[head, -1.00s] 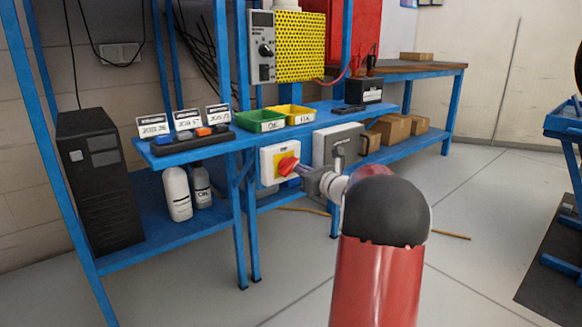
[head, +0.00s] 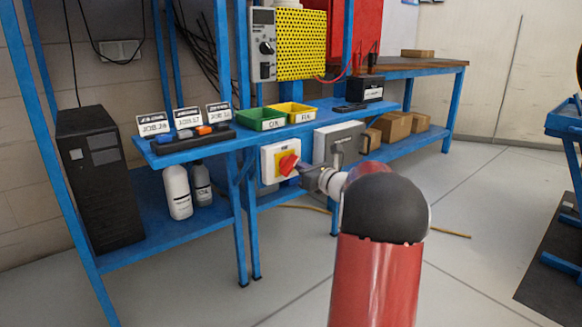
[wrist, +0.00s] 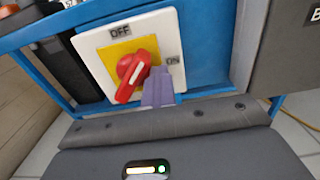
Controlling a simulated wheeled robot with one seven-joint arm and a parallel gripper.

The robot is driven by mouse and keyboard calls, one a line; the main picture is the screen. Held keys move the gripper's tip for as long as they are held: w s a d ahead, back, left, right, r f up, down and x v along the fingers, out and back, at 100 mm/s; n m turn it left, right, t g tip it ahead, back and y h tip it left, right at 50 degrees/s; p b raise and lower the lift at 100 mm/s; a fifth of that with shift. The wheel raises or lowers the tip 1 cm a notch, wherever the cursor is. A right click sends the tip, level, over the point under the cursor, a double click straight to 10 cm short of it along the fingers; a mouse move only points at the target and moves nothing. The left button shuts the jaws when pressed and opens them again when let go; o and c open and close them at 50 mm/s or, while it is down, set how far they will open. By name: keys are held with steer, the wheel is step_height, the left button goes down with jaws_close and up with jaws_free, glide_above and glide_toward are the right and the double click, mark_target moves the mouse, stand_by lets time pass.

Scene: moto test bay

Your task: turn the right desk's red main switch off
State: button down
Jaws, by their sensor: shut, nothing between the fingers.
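The red main switch (head: 288,163) is a rotary knob on a yellow plate in a white box (head: 268,178), below the blue desk's front edge. In the wrist view, the red knob (wrist: 130,76) stands at a slant, lower left to upper right. Its upper end points between the OFF label (wrist: 120,32) and the ON label (wrist: 173,60). My gripper (wrist: 158,88) is shut and empty, its fingertips close beside the knob's right side. I cannot tell whether they touch it. In the head view, my gripper (head: 304,170) is partly hidden by my arm.
A grey box with a lever (head: 338,142) is mounted just right of the switch. Green (head: 262,124) and yellow (head: 303,115) bins stand on the desk above. Blue legs (head: 243,215) stand left of the switch. The floor in front is clear.

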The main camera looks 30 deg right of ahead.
steer(key=shift+a+r+p, duration=0.2)
steer(key=shift+r+p, duration=0.2)
steer(key=shift+r, duration=0.55)
stand_by(0.6)
steer(key=shift+f, duration=0.1)
steer(key=shift+s+d+f+b, duration=0.1)
steer(key=shift+s+f+b, duration=0.05)
steer(key=shift+f+b, duration=0.45)
steer(key=s+b, duration=0.1)
steer(key=s, duration=0.7)
steer(key=shift+d, duration=0.45)
steer(key=shift+r, duration=0.1)
